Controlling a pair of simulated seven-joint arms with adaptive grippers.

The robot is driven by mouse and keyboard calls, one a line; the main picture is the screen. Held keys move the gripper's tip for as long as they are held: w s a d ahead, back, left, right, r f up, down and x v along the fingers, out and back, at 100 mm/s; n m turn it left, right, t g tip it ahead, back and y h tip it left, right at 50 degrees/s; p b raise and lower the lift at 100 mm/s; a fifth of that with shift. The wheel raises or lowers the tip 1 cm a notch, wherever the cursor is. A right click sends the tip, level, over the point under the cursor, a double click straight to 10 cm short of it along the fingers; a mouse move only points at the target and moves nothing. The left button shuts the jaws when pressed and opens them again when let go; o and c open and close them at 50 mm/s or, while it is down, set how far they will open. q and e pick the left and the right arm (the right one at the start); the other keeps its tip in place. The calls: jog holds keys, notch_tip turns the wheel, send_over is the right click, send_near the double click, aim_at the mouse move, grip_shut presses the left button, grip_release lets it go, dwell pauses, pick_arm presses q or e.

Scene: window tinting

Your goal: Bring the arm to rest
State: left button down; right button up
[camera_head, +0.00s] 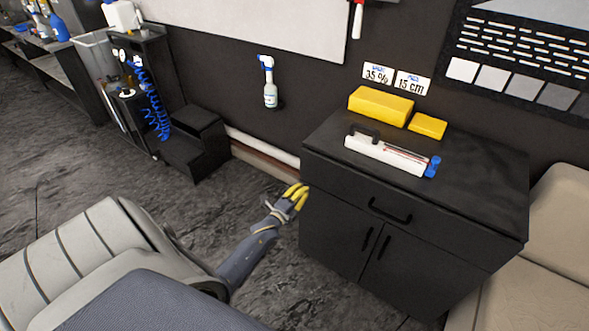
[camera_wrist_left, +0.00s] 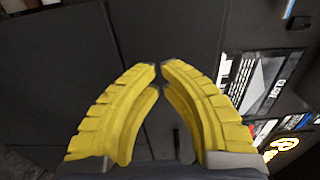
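My left gripper (camera_head: 297,193) has yellow fingers and hangs beside the left side of the black cabinet (camera_head: 345,232), below its top. In the left wrist view the two ribbed yellow fingers (camera_wrist_left: 159,66) curve in until their tips all but meet. Nothing shows between them. My left arm runs down from the gripper toward the bottom of the head view. My right gripper is not in view.
On the cabinet lie a white tool (camera_head: 385,157) with a blue end, a large yellow block (camera_head: 380,106) and a smaller one (camera_head: 428,126). A spray bottle (camera_head: 270,92) is against the wall. Car seats stand at lower left and right (camera_head: 530,270).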

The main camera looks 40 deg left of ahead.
pick_arm(q)
jog(key=shift+s, duration=2.5)
jog(key=s+d+f+n+g, duration=0.2)
jog(key=s+f+n+g, duration=0.15)
jog(key=s+f, duration=0.45)
jog(key=s+d+f+n+g, duration=0.2)
jog(key=s+f+n+g, duration=0.15)
jog(key=f, duration=0.85)
jog(key=s+d+f+n+g, duration=0.2)
jog(key=s+f+n, duration=0.3)
jog(key=f, duration=0.5)
jog(key=s+d+f+g, duration=0.2)
jog(key=s+d+f, duration=0.2)
jog(key=s, duration=0.7)
jog(key=s+d+f+g+h, duration=0.1)
jog(key=s+d+f+g, duration=0.2)
jog(key=s, duration=0.9)
jog(key=s+d+f+n+g, duration=0.1)
jog(key=s+d+f, duration=0.5)
jog(key=s, duration=0.6)
notch_tip(320, 180, down, 2)
jog(key=shift+s+d+f+g+h, duration=0.1)
jog(key=shift+s+d+g+h, duration=0.2)
jog(key=shift+g, duration=0.5)
